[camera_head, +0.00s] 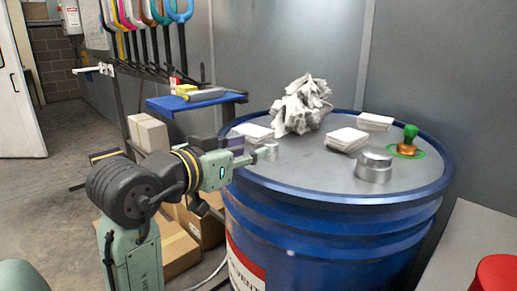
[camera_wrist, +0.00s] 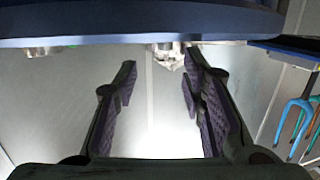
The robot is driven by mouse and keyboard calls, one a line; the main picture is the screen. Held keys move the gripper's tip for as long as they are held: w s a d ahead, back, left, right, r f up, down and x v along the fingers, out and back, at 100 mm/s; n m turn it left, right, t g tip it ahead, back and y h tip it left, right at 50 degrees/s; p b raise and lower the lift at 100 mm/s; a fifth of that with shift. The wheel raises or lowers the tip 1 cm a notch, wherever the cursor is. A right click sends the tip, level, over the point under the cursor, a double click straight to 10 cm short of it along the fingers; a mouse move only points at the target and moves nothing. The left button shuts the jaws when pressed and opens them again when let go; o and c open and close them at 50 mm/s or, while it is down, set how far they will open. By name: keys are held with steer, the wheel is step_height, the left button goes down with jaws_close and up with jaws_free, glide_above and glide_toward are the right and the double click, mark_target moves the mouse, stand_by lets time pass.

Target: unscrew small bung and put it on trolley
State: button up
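The small bung (camera_head: 271,149) is a short silver plug near the left edge of the lid of a blue drum (camera_head: 345,197). My gripper (camera_head: 252,157) is at the drum's left rim, with its fingertips close to the bung. In the wrist view, which looks upside down, my gripper (camera_wrist: 158,75) is open, its two dark padded fingers apart with nothing between them. The trolley (camera_head: 168,104) has a blue top and stands behind my arm, left of the drum.
The lid also holds a larger silver cap (camera_head: 374,167), crumpled rags (camera_head: 302,103), folded white cloths (camera_head: 347,140) and a green-handled brass piece (camera_head: 407,142). A grey tool (camera_head: 204,95) and small boxes occupy the trolley. Cardboard boxes (camera_head: 148,132) stand below. Bicycle forks (camera_head: 180,12) hang behind.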

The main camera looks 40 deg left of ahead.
mark_target(268, 144)
steer(key=s+r+p, duration=0.1)
steer(key=p, duration=0.7)
steer(key=shift+s+r, duration=0.1)
steer(key=shift+s, duration=0.3)
steer(key=shift+p, duration=0.6)
steer(key=shift+w+f+p, duration=0.35)
steer(key=shift+w+f, duration=0.15)
steer(key=p+x, duration=0.2)
steer(key=x, duration=0.8)
steer(key=shift+d, duration=0.1)
